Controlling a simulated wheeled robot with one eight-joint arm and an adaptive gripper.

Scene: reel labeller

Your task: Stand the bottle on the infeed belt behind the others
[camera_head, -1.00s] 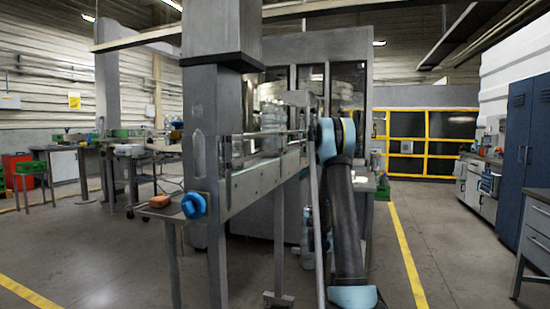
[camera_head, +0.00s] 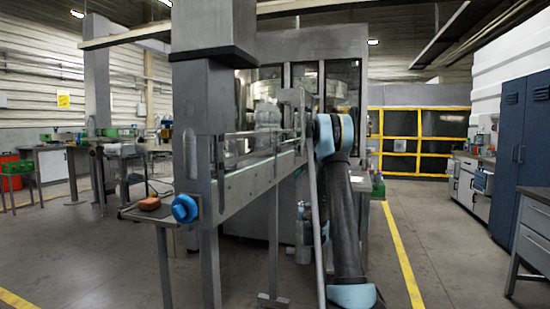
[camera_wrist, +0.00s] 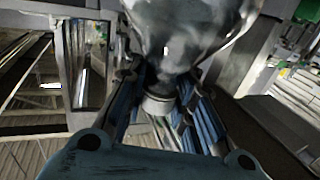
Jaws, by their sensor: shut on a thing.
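A clear bottle (camera_wrist: 190,32) fills the top middle of the wrist view. Its neck and pale cap (camera_wrist: 158,106) sit between the blue-padded fingers of my gripper (camera_wrist: 165,95), which is shut on it. The infeed belt (camera_head: 250,178) is a raised grey conveyor with side rails, running from the left foreground toward the machine in the head view. Clear bottles (camera_head: 268,118) stand on its far part; their number is unclear. My gripper and the held bottle cannot be made out in the head view, where my arm stands right of the belt.
A side table (camera_head: 135,214) carries an orange-brown block (camera_head: 150,203). Open floor lies right of my arm, along a yellow line (camera_head: 400,250).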

